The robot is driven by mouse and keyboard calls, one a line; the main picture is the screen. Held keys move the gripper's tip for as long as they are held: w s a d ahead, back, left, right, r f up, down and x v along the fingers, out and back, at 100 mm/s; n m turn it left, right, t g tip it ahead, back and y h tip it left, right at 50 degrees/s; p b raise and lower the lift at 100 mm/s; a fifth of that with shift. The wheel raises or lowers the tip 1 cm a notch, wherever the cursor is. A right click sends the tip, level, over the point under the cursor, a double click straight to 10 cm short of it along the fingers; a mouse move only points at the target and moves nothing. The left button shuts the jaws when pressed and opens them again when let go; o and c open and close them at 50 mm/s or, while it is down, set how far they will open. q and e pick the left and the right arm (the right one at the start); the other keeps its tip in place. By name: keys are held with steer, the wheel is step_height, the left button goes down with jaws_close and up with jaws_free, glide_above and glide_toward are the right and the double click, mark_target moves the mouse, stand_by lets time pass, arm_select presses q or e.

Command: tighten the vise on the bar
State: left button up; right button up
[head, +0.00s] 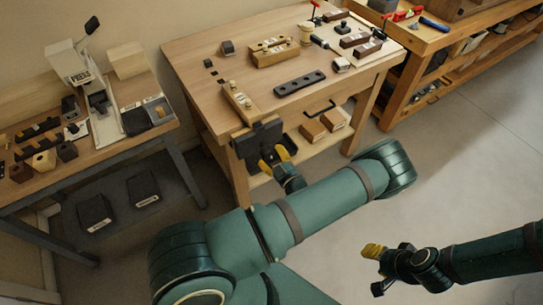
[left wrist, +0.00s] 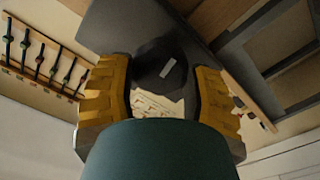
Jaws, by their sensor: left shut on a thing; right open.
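The dark vise (head: 260,136) is mounted at the front left corner of the wooden workbench. A light wooden block (head: 240,103) with small knobs lies on the bench top just behind it. I cannot make out clearly whether a bar sits between the vise jaws. My left gripper (head: 275,159) is at the front of the vise, with its yellow fingers closed on the vise's dark handle. In the left wrist view, the dark handle hub (left wrist: 160,68) with a pale mark is between the two fingers. My right gripper (head: 374,263) is open and empty over the floor, away from the bench.
The workbench top (head: 200,45) holds a dark bar with holes (head: 300,83), wooden blocks and several tools. A side table with a press (head: 75,66) stands at left. Another bench (head: 425,35) is at the back right. The floor at right is clear.

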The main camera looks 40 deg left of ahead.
arm_select(q)
steer(key=shift+m, duration=1.7)
steer(key=o, duration=0.9)
steer(key=shift+o, duration=0.2)
steer(key=v, duration=0.7)
